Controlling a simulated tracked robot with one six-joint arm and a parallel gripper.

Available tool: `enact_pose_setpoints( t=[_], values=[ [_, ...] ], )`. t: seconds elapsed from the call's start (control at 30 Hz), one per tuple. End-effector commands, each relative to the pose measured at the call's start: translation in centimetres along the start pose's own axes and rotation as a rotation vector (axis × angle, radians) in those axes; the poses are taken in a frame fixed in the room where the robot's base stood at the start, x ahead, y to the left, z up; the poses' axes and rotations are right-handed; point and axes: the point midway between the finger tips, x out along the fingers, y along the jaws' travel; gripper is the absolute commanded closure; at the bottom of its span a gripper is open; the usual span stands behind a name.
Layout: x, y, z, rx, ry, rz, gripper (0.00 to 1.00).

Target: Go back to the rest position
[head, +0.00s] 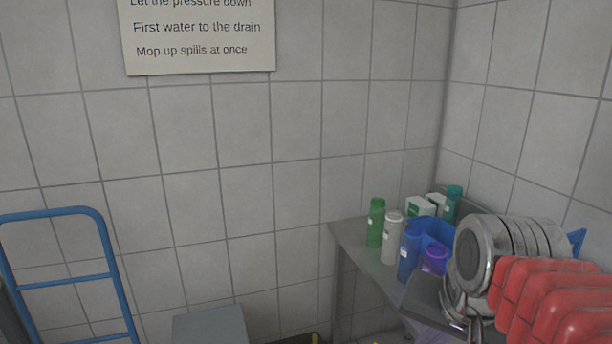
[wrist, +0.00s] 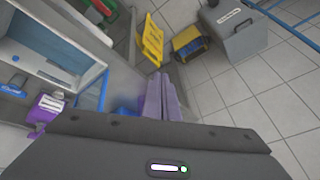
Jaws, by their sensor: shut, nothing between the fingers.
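My gripper (wrist: 162,78) shows in the wrist view as two lilac fingers side by side beyond the dark wrist housing. They are together with nothing held between them. The fingers stand over the tiled floor, to the right of a pale rack-like unit (wrist: 52,52) with blue and purple parts. I cannot make out my gripper in the head view.
A steel table (head: 352,240) with several bottles stands in the right corner. Metal discs (head: 470,255) and red ribbed shapes crowd the lower right. A blue hand-truck frame (head: 112,260) stands left. The wrist view shows a yellow sign (wrist: 152,42) and grey box (wrist: 236,38).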

Motion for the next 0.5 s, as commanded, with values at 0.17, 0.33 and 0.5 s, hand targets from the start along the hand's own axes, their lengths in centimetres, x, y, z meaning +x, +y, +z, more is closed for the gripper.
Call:
enact_pose_setpoints(
  t=[0.17,0.33,0.5],
  values=[
    [2.3,0.5,4.8,-0.251,0.024,-0.019,1.00],
    [4.0,1.0,7.7,-0.428,0.044,-0.028,1.00],
    [4.6,1.2,8.6,-0.483,0.051,-0.031,1.00]
  ],
)
